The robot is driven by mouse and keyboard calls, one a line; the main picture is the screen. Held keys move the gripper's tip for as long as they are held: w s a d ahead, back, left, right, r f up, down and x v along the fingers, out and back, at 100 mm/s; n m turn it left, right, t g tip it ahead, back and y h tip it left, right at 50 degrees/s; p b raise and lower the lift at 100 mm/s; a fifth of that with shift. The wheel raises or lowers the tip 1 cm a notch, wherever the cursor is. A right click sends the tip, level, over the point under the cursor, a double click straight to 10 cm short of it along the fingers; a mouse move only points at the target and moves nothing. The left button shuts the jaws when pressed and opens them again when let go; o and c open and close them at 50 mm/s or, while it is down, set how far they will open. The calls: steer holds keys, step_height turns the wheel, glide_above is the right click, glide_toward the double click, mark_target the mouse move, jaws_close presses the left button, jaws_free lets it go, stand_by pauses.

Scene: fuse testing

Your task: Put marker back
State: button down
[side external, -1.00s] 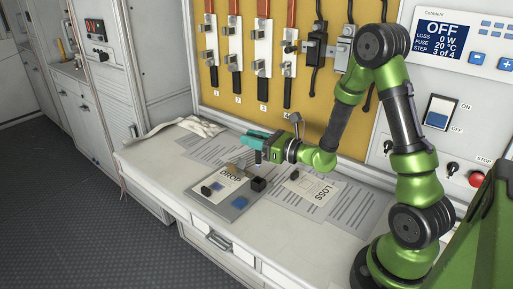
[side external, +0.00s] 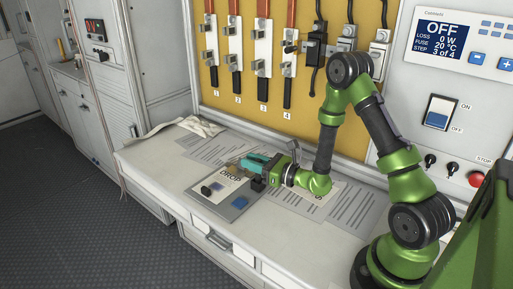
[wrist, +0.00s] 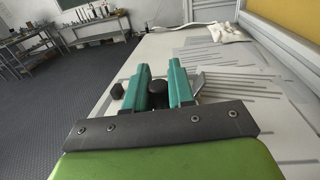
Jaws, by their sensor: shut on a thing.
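My gripper (side external: 254,161), with teal fingers, is low over the back right part of the grey DROP board (side external: 226,214), pointing left. In the wrist view its fingers (wrist: 158,70) are closed on a dark, round-topped piece (wrist: 157,87), which looks to be the marker. Its lower part is hidden, so I cannot tell whether it touches the board. A blue square (side external: 239,202) lies on the front of the board.
Printed sheets (side external: 206,149) lie behind the board, and the LOSS sheet (side external: 334,187) is partly under my arm. A whitish glove (side external: 200,126) lies at the back left. The yellow fuse panel (side external: 225,100) rises behind the bench. The front left benchtop (side external: 150,165) is clear.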

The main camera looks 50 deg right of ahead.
steer(key=c, duration=1)
jaws_free()
steer(key=shift+f, duration=0.1)
steer(key=shift+o, duration=0.2)
